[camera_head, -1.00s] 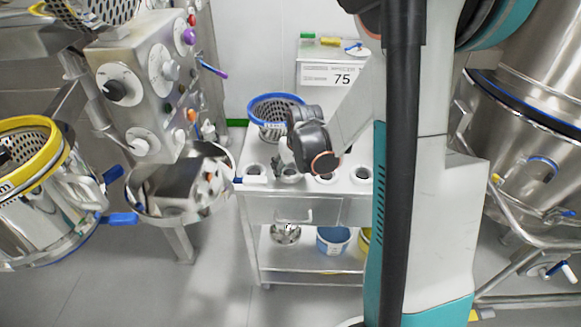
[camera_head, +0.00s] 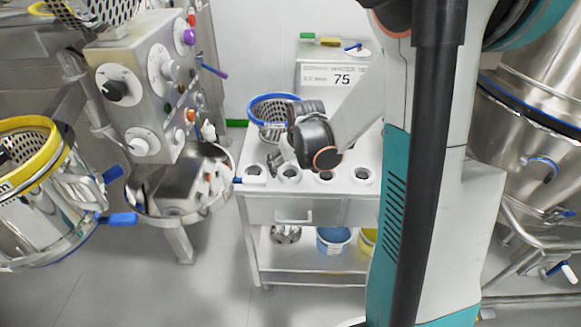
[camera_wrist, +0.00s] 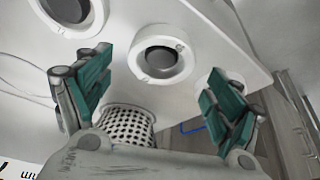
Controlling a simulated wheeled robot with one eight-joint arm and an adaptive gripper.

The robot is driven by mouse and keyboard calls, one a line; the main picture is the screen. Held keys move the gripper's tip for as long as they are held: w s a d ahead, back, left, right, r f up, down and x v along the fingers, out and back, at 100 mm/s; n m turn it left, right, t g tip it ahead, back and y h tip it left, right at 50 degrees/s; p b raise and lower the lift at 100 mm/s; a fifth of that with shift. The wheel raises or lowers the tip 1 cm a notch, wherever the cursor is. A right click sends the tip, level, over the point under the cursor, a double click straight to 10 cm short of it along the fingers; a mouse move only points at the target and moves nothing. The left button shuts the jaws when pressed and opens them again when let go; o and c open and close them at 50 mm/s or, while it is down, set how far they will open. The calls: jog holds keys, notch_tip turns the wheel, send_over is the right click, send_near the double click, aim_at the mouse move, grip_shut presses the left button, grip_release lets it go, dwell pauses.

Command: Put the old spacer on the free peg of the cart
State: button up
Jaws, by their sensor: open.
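The cart (camera_head: 268,209) is a white-topped steel trolley in the head view. A row of several white rings with dark centres stands along its front edge, among them a left ring (camera_head: 253,172), a second ring (camera_head: 290,174) and a right ring (camera_head: 362,175). I cannot tell which is the old spacer or which peg is free. My gripper (camera_wrist: 165,100) is open and empty, its teal-padded fingers apart over the cart top. In the wrist view one white ring (camera_wrist: 160,77) shows ahead, between the fingers. In the head view my wrist hides much of my gripper.
A blue-rimmed perforated basket (camera_head: 270,100) stands on the cart behind my wrist. A blue bucket (camera_head: 332,240) is on the lower shelf. A steel machine with knobs (camera_head: 140,90) and a yellow-rimmed drum (camera_head: 40,190) are at left. A large steel vessel (camera_head: 540,110) is at right.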

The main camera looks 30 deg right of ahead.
jog(key=d+v, duration=0.1)
jog(key=v, duration=0.9)
jog(key=shift+a, duration=0.45)
jog(key=shift+r, duration=0.15)
